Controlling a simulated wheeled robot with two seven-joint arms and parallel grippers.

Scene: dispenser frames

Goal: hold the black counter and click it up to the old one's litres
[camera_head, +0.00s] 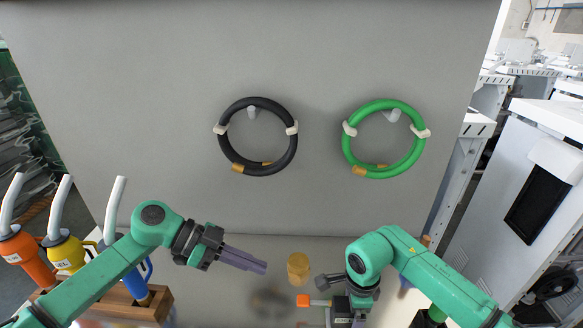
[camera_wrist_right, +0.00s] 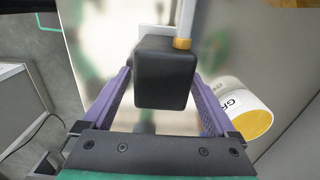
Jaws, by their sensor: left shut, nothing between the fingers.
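A black box (camera_wrist_right: 166,72), which looks like the black counter, sits between the purple fingers of my right gripper (camera_wrist_right: 162,90) in the wrist view. The fingers appear to press on its two sides. A grey stem with an orange-yellow band (camera_wrist_right: 183,43) rises from it. In the head view my right gripper (camera_head: 341,304) is low in the middle, with an orange tip (camera_head: 303,300) on a grey stem to its left. My left gripper (camera_head: 265,268) is shut and empty, pointing right, apart from the counter. No litre reading is legible.
A black hose ring (camera_head: 293,147) and a green hose ring (camera_head: 420,150) hang on the grey panel (camera_head: 320,60). A brass cylinder (camera_head: 299,268) stands between my grippers. Several nozzles (camera_head: 65,252) sit in a wooden holder (camera_head: 122,308) at left. A white labelled cylinder (camera_wrist_right: 238,104) is right of my right fingers.

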